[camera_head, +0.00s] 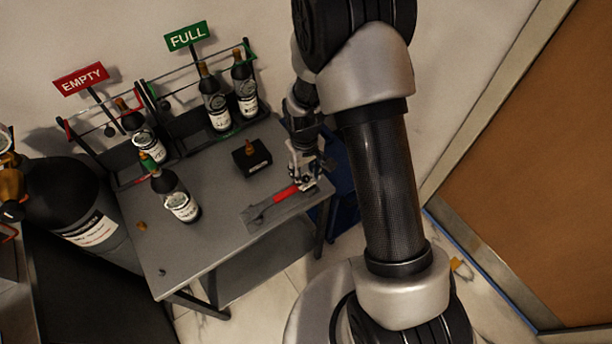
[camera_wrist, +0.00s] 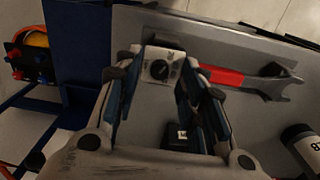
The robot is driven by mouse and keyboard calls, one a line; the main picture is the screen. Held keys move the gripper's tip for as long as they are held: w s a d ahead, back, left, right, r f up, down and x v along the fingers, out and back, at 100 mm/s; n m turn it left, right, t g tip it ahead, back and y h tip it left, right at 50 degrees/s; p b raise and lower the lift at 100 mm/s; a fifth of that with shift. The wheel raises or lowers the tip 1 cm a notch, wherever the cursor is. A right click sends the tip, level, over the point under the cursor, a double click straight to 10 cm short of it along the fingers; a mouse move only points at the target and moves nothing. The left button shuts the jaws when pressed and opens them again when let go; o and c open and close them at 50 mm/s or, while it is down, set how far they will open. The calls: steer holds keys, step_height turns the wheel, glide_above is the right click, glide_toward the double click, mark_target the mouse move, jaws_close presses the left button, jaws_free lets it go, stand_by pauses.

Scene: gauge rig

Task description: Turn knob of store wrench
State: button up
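A wrench (camera_head: 287,193) with a red handle and grey jaw lies on a grey holder (camera_head: 255,220) at the table's right front. It also shows in the wrist view (camera_wrist: 222,76), right of my fingers. My gripper (camera_head: 307,182) points down at that end of the wrench. Whether a finger touches the plate is unclear. In the head view my gripper hides the knob.
A black box (camera_head: 252,158) stands behind the wrench. A bottle (camera_head: 176,195) stands at the table's left. Racks with more bottles and signs FULL (camera_head: 186,37) and EMPTY (camera_head: 81,79) line the back. A blue bin (camera_head: 340,185) is beside the table's right side.

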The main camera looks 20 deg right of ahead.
steer(key=shift+f, duration=0.3)
steer(key=shift+c, duration=0.3)
jaws_close()
